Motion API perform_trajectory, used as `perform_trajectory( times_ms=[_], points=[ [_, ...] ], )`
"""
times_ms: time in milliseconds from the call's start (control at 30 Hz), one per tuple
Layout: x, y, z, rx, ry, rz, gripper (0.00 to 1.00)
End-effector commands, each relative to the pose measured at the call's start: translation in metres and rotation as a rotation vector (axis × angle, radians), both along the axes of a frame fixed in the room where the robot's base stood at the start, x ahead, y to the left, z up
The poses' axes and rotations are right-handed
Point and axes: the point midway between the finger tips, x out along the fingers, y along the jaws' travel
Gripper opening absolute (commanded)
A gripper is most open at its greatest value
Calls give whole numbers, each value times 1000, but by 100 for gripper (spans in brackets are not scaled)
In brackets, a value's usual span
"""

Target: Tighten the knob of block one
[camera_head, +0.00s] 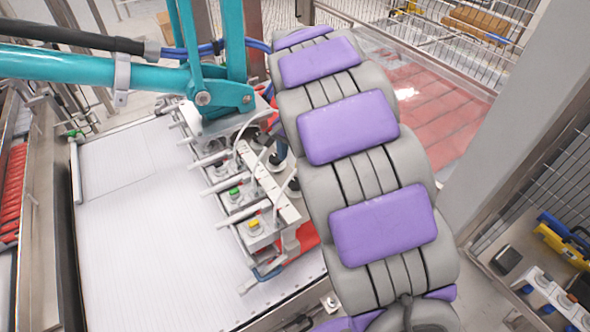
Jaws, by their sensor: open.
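The vacuum picker head hangs at the end of a teal arm (160,77), left of centre. It carries a row of small grey blocks with white tubes. One block has a yellow knob (254,225), and the block behind it has a green knob (234,193). Another grey block (220,168) sits farther back; its knob colour is too small to tell. I cannot tell which is block one. My grey arm with purple pads crosses in front and hides the head's right side. I cannot make out my gripper.
Red rollers (14,190) stand at the far left. A grey post (500,90) and wire fencing (545,175) stand at the right. A bench with yellow and blue tools (562,245) is at the lower right.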

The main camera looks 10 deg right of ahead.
Motion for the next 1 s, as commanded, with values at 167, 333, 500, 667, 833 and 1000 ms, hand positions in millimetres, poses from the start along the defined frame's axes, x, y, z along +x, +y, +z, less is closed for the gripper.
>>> perform_trajectory(
  times_ms=[167, 333, 500, 667, 833, 1000],
  points=[
    [2, 0, 42, -2, -6, 2, 69],
    [1, 1, 73, -1, -4, 0, 69],
    [2, 1, 89, -1, -5, 1, 69],
    [1, 1, 95, -1, -1, 1, 69],
    [1, 1, 95, -1, 0, 1, 69],
    [1, 1, 95, -1, -1, 1, 69]
  ],
)
